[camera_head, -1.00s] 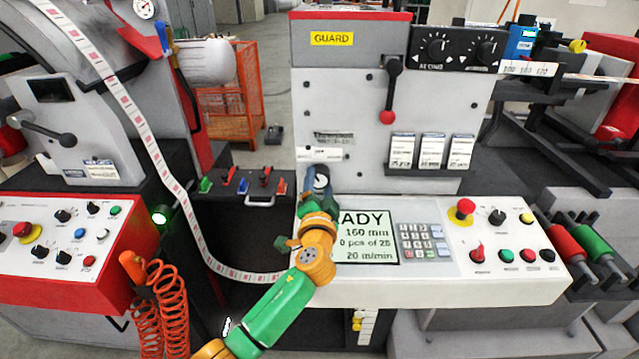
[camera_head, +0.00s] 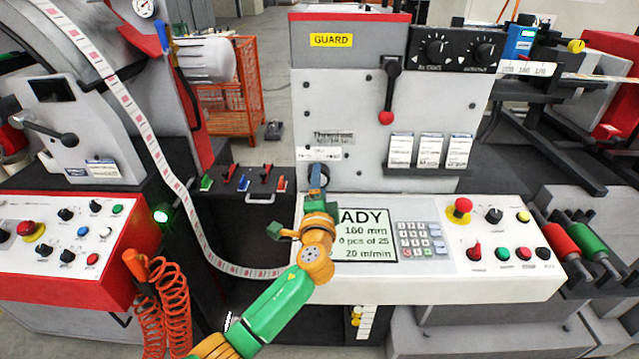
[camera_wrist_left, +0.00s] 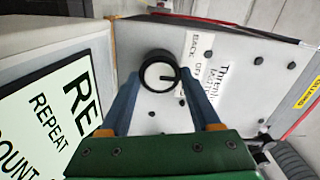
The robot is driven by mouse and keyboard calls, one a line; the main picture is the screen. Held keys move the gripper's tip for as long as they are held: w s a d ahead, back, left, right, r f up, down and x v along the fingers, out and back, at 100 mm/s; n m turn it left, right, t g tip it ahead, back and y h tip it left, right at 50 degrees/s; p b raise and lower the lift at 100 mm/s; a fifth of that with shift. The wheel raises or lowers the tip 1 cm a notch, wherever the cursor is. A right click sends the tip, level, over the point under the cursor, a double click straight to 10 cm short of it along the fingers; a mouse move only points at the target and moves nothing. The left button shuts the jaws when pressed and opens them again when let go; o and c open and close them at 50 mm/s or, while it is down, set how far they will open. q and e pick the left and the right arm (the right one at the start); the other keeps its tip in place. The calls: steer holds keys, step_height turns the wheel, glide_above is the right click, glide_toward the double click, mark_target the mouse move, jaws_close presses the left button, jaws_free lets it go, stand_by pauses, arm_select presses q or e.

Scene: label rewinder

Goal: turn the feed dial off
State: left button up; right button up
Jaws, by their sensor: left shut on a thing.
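The feed dial (camera_wrist_left: 157,68) is a round black knob with a pale face on the grey machine front. Its face shows a short dark line pointing right, roughly at the small OFF lettering; a BACK mark is also printed there. In the head view my left gripper (camera_head: 318,180) reaches up to the dial from below and mostly covers it. In the left wrist view the blue fingers of this gripper (camera_wrist_left: 160,78) stand on either side of the dial, shut on it. My right gripper is not in view.
The READY screen (camera_head: 365,235) and a keypad (camera_head: 422,240) lie right of my arm on the sloping white panel. A red-knobbed lever (camera_head: 389,95) is above. Orange coiled hoses (camera_head: 160,300) hang left of my forearm. A label web (camera_head: 185,200) runs past on the left.

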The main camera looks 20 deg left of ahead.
arm_select(q)
steer(key=shift+r, duration=0.1)
steer(key=o, duration=1.4)
steer(key=shift+w+a, duration=0.1)
steer(key=v, duration=0.7)
